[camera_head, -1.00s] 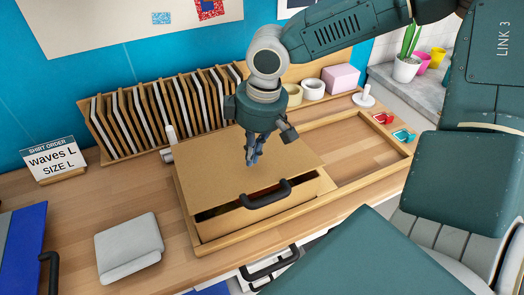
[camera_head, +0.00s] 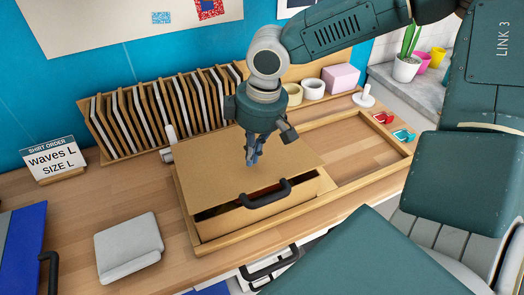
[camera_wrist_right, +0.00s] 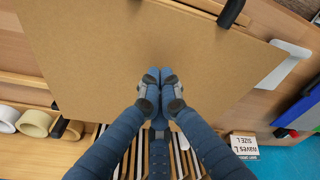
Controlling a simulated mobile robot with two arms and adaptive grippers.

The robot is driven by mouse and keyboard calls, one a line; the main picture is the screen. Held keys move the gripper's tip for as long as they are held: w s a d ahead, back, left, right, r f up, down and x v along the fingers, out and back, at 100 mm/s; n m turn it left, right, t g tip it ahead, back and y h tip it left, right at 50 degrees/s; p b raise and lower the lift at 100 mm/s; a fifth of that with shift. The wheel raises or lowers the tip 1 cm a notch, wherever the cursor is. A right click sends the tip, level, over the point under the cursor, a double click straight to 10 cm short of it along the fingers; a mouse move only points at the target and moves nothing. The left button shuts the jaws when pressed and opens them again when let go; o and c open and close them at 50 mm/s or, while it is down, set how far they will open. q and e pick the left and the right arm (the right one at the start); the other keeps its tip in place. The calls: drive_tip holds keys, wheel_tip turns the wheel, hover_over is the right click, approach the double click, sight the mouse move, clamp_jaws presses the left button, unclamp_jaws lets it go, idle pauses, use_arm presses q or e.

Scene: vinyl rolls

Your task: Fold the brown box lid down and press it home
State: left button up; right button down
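The brown box (camera_head: 300,197) sits in a wooden frame on the bench. Its flat brown lid (camera_head: 215,165) lies over the top, with a dark gap between the lid's front edge and the box front. A black handle (camera_head: 266,194) is at the front. My right gripper (camera_head: 252,162) points down over the middle of the lid, fingertips together, at or very near its surface; contact cannot be told. In the right wrist view the lid (camera_wrist_right: 130,50) fills the middle and the shut fingertips (camera_wrist_right: 160,76) are against it with nothing between them. My left gripper is not in view.
Tape rolls (camera_head: 313,89) and a pink block (camera_head: 341,78) are behind right. A grey folded item (camera_head: 128,248) and an order sign (camera_head: 53,161) are left. The frame's right part is bare.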

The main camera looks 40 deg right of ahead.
sight(252, 167)
drive_tip(key=shift+f+b, duration=1.15)
drive_tip(key=shift+f, duration=0.75)
drive_tip(key=shift+r, duration=0.15)
wheel_tip(252, 167, up, 9)
drive_tip(key=p, duration=0.9)
